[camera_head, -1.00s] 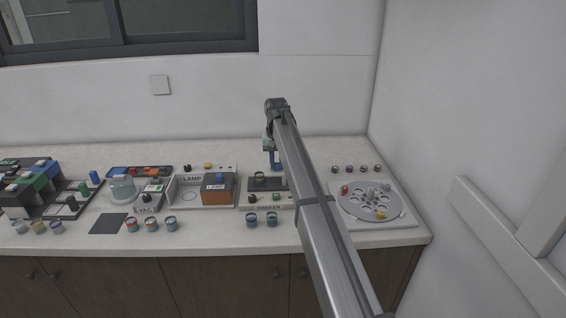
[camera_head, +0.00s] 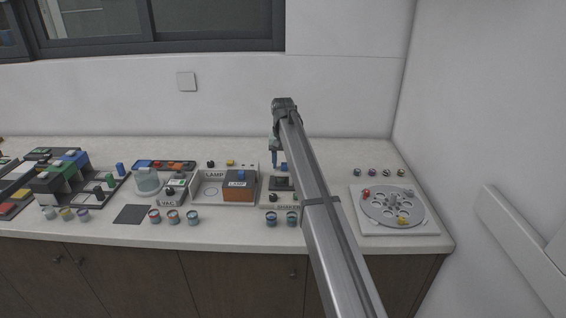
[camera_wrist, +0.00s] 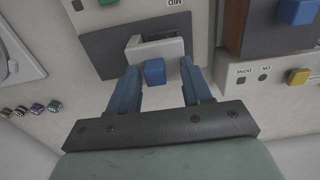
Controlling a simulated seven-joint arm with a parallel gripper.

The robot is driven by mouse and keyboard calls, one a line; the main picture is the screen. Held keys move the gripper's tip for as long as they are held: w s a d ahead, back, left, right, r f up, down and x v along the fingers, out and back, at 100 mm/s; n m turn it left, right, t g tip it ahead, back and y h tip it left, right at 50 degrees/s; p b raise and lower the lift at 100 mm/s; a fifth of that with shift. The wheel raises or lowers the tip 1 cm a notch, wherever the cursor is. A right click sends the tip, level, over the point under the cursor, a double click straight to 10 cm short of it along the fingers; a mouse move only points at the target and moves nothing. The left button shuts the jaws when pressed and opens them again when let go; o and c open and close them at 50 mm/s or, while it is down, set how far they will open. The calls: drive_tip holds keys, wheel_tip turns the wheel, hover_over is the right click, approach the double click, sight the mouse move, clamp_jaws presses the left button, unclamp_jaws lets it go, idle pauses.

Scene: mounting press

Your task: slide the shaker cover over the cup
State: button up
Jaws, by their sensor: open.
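The shaker unit (camera_head: 283,206) stands on the bench, partly hidden behind my arm. Its dark pad (camera_head: 279,185) shows left of the arm. The shaker cover, a pale grey box-like piece (camera_wrist: 153,49) with a blue block handle (camera_wrist: 154,73), sits over the dark pad in the wrist view. My gripper (camera_wrist: 158,68) is open, with one blue finger on each side of the blue handle; contact cannot be told. In the head view my gripper (camera_head: 275,163) is low over the back of the shaker. I cannot make out the cup on the pad.
The lamp box (camera_head: 239,187) stands close to the left of the shaker. Two small cups (camera_head: 281,219) stand in front of the shaker. A round carousel (camera_head: 392,207) lies to the right, with several small cups (camera_head: 380,172) behind it. A wall closes the right side.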

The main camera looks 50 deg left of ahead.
wheel_tip(320, 180, up, 14)
idle(0.6)
drive_tip(key=shift+f, duration=0.15)
idle(0.4)
